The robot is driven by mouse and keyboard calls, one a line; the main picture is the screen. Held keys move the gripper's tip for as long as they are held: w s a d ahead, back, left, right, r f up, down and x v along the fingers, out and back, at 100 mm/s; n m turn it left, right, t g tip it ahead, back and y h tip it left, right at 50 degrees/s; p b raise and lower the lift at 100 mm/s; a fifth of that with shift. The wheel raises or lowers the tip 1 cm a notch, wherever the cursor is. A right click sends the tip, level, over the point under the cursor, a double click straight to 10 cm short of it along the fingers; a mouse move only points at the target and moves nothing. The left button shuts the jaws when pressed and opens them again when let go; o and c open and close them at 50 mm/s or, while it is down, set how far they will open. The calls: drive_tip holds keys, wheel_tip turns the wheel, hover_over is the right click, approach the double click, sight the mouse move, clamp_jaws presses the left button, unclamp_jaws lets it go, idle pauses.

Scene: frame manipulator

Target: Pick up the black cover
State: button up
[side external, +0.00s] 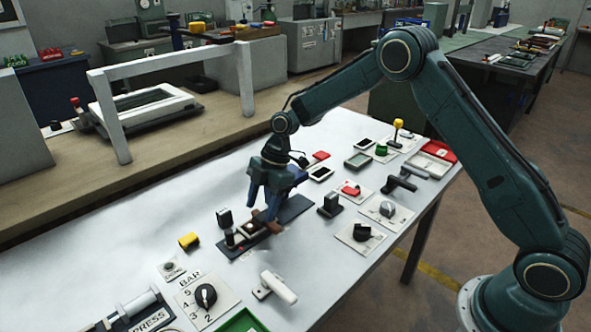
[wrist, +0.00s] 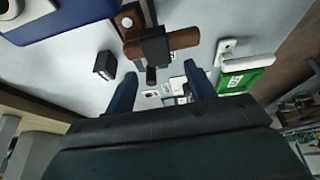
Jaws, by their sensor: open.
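A black block-shaped piece, likely the black cover (wrist: 155,45), sits across a brown bar (wrist: 184,40) in the wrist view. My gripper (wrist: 160,78) is open there, its two blue fingers spread apart below the bar in the picture, with nothing seen between them. In the side view my gripper (side external: 262,212) points down over the dark plate (side external: 293,208). The brown bar shows at the fingertips there, and the black piece cannot be told apart from the dark parts around it. Whether the fingers touch anything is unclear.
A black block (side external: 224,217) stands left of the plate and another (side external: 328,204) right of it. A yellow cylinder (side external: 189,240), a white handle (side external: 278,288) and a dial panel (side external: 207,296) lie nearer the front. Several switches and knobs crowd the table's right side.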

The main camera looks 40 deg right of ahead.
drive_tip(key=shift+x, duration=1.45)
drive_tip(key=shift+c, duration=0.4)
drive_tip(key=c, duration=1)
